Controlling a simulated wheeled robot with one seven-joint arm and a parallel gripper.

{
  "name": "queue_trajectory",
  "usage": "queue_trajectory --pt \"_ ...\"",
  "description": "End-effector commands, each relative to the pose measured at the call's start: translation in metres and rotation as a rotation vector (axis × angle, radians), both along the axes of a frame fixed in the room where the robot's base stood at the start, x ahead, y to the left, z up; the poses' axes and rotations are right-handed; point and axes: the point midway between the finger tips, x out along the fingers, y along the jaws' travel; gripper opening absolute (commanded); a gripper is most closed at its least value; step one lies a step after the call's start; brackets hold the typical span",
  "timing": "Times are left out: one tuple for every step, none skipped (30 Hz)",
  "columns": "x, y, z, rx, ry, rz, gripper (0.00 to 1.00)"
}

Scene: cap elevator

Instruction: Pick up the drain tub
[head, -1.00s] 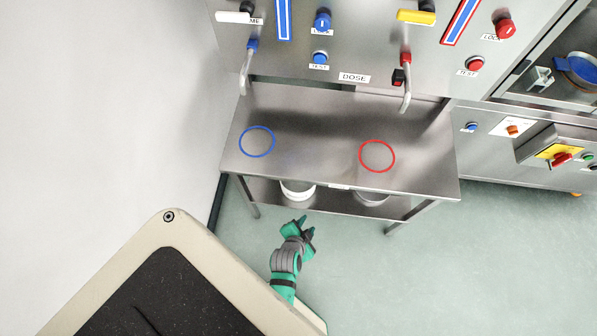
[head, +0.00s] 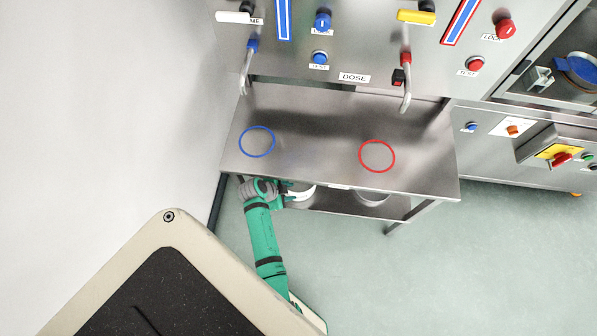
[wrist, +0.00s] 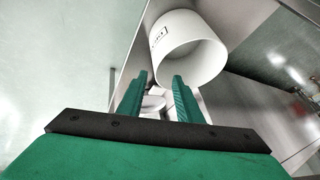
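Two tubs show on the lower shelf (head: 330,202) in the head view: a white one (head: 303,194) at left and a greyer one (head: 372,198) at right. I cannot tell which is the drain tub. In the wrist view a white tub (wrist: 176,38) with a small unreadable label is close ahead, above and right of the fingers. Another pale round thing (wrist: 152,103) shows between the fingers. My gripper (wrist: 160,82) is open, with nothing visibly held. In the head view my gripper (head: 291,197) is beside the left tub; whether it touches is unclear.
The steel upper shelf (head: 315,150) is above the tubs, with a blue ring (head: 257,142) and a red ring (head: 377,156) on it. Its front leg (head: 410,218) stands at right. Two spouts hang above. The floor (head: 450,270) in front is clear.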

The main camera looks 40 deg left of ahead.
Motion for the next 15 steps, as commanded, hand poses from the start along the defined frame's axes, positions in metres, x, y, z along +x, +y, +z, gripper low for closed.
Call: queue_trajectory --pt "0.004 -0.002 -0.008 -0.002 0.002 -0.001 0.32" --pt "0.006 -0.003 -0.012 -0.002 0.002 -0.001 0.32" --pt "0.009 -0.003 -0.017 -0.002 0.002 -0.001 0.32" --pt "0.011 -0.004 -0.020 -0.002 0.002 -0.001 0.32" --pt "0.013 -0.004 -0.023 -0.002 0.001 0.000 0.32" --pt "0.015 -0.005 -0.027 -0.001 0.001 -0.001 0.32" --pt "0.017 -0.005 -0.029 -0.001 0.002 -0.001 0.32" --pt "0.018 -0.005 -0.031 0.000 0.001 0.000 0.32" --pt "0.019 -0.005 -0.032 0.001 0.001 0.000 0.32" --pt "0.019 -0.006 -0.033 0.001 0.001 0.000 0.32" --pt "0.020 -0.006 -0.035 0.000 0.001 0.000 0.32" --pt "0.020 -0.007 -0.037 -0.001 0.002 0.001 0.32" --pt "0.021 -0.008 -0.039 -0.001 0.002 0.001 0.32" --pt "0.022 -0.009 -0.042 0.000 0.001 0.000 0.32" --pt "0.024 -0.011 -0.047 -0.001 0.002 -0.001 0.32"
